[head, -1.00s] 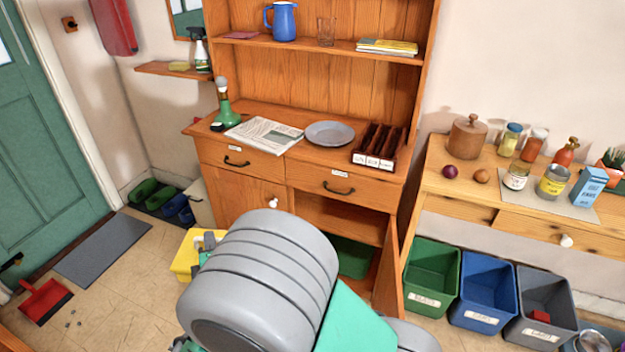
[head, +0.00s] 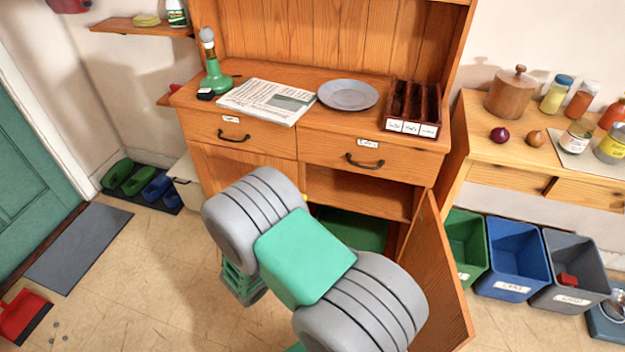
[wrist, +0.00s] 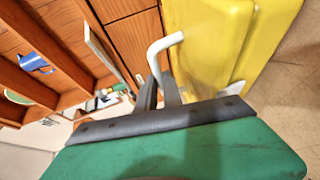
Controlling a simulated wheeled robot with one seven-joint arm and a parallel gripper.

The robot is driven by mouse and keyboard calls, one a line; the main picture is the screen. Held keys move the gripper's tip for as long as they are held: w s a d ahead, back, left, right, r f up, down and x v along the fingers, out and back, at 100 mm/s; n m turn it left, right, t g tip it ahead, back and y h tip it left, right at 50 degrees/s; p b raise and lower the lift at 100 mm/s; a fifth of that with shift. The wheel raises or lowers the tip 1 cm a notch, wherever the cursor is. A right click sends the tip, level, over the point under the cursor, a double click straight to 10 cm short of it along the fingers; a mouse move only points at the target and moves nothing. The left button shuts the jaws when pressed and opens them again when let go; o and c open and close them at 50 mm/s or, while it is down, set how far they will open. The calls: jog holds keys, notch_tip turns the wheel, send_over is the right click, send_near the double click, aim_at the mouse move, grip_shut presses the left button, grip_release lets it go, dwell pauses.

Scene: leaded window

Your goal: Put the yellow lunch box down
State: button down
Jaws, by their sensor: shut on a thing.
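The yellow lunch box (wrist: 205,45) fills the upper right of the wrist view, with a bent white handle (wrist: 166,44) at its side. My gripper (wrist: 160,80) is shut on the handle, and its dark fingers meet at the handle's lower end. In the head view my arm hides nearly all of the box. Only a tiny yellow spot shows beside the arm, in front of the cupboard. What lies directly under the box cannot be seen.
The wooden dresser (head: 240,165) has its lower right cupboard open, with a shelf and a green item (head: 355,232) inside. Its door (head: 440,270) swings out to the right. Bins (head: 510,270) stand beyond it.

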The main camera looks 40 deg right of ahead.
jog(key=d+f+b, duration=0.1)
jog(key=d+f, duration=0.1)
jog(key=f, duration=0.1)
jog(key=w+d+f+b, duration=0.1)
jog(key=d+f+b, duration=0.1)
jog(key=d+f, duration=0.1)
jog(key=d+f+b, duration=0.2)
jog(key=d+f, duration=0.1)
jog(key=f, duration=0.1)
jog(key=shift+w, duration=0.15)
jog(key=s+d+f+b, duration=0.1)
jog(key=d+f+b, duration=0.45)
jog(key=d, duration=0.35)
jog(key=s+d+f+b, duration=0.1)
jog(key=d+f+b, duration=0.3)
jog(key=d+b, duration=0.4)
jog(key=s+d+r+b, duration=0.1)
jog(key=s+d+b, duration=0.2)
jog(key=s+d, duration=0.55)
jog(key=d+r+b+x, duration=0.1)
jog(key=r+b+x, duration=0.2)
jog(key=x, duration=1.6)
jog(key=shift+w+d+f+b, duration=0.3)
jog(key=shift+d+b, duration=0.1)
jog(key=shift+b, duration=0.35)
